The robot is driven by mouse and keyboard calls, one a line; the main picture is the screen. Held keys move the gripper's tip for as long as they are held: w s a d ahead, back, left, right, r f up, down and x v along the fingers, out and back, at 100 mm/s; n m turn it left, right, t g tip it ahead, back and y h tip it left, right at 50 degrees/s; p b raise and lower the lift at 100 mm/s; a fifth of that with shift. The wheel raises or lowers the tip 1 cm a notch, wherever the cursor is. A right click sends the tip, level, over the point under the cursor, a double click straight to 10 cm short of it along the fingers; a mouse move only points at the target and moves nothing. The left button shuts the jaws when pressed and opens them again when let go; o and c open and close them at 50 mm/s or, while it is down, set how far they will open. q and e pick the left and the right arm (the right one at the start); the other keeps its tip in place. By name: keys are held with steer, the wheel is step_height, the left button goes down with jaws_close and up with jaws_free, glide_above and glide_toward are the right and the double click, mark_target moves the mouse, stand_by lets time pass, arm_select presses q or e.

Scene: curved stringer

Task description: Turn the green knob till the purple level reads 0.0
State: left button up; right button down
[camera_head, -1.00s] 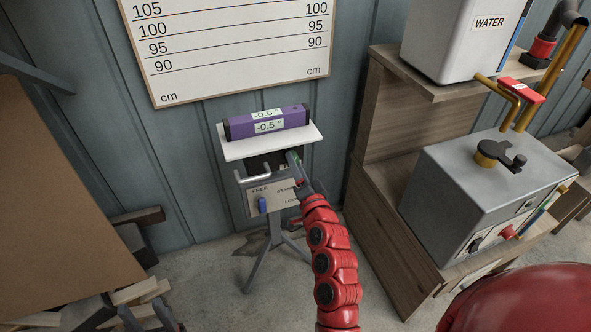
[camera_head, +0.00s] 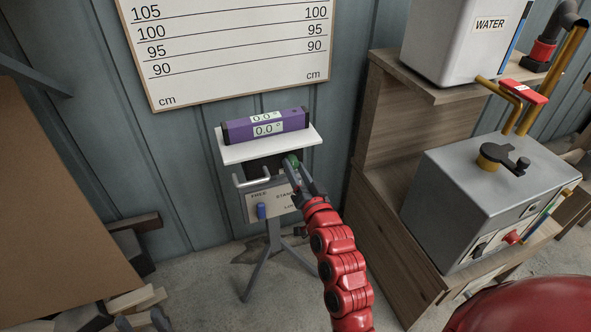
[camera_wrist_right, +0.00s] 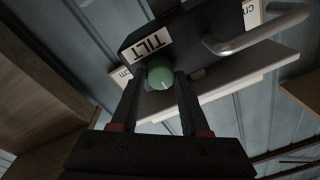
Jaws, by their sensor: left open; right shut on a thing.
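The purple level (camera_head: 266,124) lies on a white plate (camera_head: 250,152) on top of a grey stand, and both its displays read 0.0°. The green knob (camera_head: 291,161) is small in the head view and partly hidden by my right gripper (camera_head: 297,170). In the right wrist view the green knob (camera_wrist_right: 161,77) sits below a TILT label (camera_wrist_right: 150,45), between the fingers of my right gripper (camera_wrist_right: 159,84), which is shut on it.
The stand's panel (camera_head: 270,204) carries a blue switch (camera_head: 262,211), and a bent metal handle (camera_head: 252,178) sticks out at its left. A wooden shelf (camera_head: 385,150) with a grey machine (camera_head: 480,195) stands at right. Wood pieces (camera_head: 125,300) lie at lower left.

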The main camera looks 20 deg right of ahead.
steer(key=shift+f, duration=0.15)
steer(key=shift+c, duration=2)
jaws_free()
steer(key=shift+s, duration=0.1)
steer(key=s+f+p, duration=0.1)
steer(key=s+p, duration=0.2)
steer(key=s, duration=1.4)
steer(key=shift+d+p, duration=0.3)
steer(key=shift+d, duration=0.1)
steer(key=shift+f, duration=0.1)
